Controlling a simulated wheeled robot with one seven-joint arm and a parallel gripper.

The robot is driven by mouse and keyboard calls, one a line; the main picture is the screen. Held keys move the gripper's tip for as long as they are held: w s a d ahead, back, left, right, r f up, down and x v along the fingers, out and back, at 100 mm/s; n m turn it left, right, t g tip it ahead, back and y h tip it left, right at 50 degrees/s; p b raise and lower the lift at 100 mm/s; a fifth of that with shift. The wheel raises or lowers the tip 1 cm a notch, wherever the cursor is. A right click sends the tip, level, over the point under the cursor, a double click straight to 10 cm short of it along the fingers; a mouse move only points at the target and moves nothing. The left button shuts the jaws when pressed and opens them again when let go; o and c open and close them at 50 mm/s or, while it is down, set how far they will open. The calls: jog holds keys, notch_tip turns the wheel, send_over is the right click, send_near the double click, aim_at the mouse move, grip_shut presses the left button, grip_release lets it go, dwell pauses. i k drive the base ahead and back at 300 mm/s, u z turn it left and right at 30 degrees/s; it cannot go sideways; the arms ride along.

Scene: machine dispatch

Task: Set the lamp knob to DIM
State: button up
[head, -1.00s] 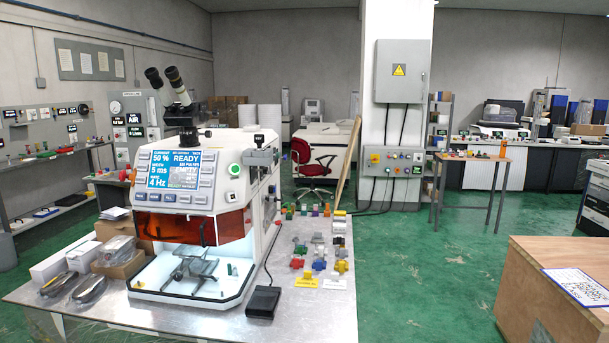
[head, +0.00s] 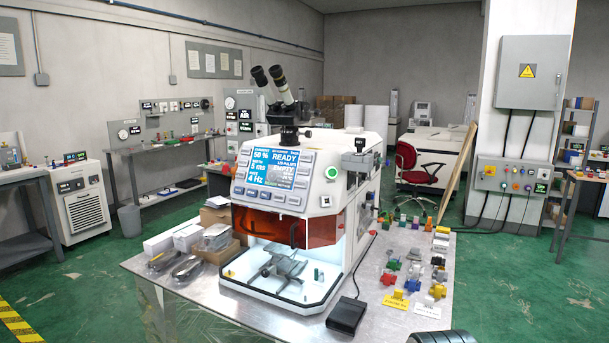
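A white bench-top machine (head: 340,215) with a binocular microscope (head: 277,92) stands on a metal table. Its screen (head: 275,177) reads READY. The front carries a green round button (head: 331,174) and a small dark square control (head: 326,201). A block labelled KEY (head: 359,144) sits at the upper right side. I cannot make out a knob marked as the lamp knob or a DIM mark. The work chamber below is brightly lit behind an orange window (head: 272,226). My gripper is not in view; a dark rounded piece at the bottom edge may be part of my arm.
The metal table (head: 385,325) holds a black pedal (head: 346,315), small coloured parts on the right and boxes (head: 187,237) on the left. A grey wall cabinet (head: 532,72) hangs above a control panel (head: 510,175). Green floor (head: 510,280) is clear to the right.

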aim_at(364, 175)
jog(key=u, duration=0.25)
jog(key=i, duration=0.65)
jog(key=z, duration=0.7)
jog(key=i, duration=0.6)
jog(key=z, duration=0.6)
